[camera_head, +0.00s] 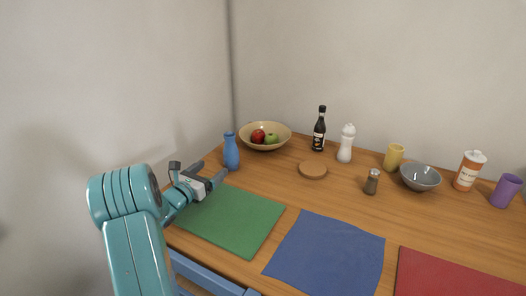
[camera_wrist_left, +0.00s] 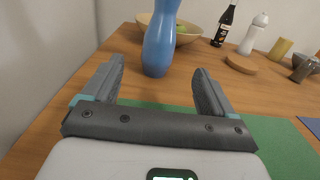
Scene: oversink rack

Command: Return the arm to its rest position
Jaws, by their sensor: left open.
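My left arm comes in from the left in the head view. My left gripper (camera_head: 212,171) is open and empty over the left end of the wooden table, at the green mat's far left corner. In the left wrist view its two fingers (camera_wrist_left: 158,90) are spread apart with nothing between the tips. A blue bottle (camera_head: 231,152) stands upright just beyond the fingers. It also shows in the left wrist view (camera_wrist_left: 159,40), past the fingertips and apart from them. My right gripper is in neither view.
A green mat (camera_head: 232,221), a blue mat (camera_head: 328,254) and a red mat (camera_head: 455,275) lie along the front. Behind are a fruit bowl (camera_head: 284,140), dark bottle (camera_head: 319,132), white shaker (camera_head: 346,145), wooden coaster (camera_head: 313,170), yellow cup (camera_head: 393,157) and grey bowl (camera_head: 420,184). Walls enclose the back and left.

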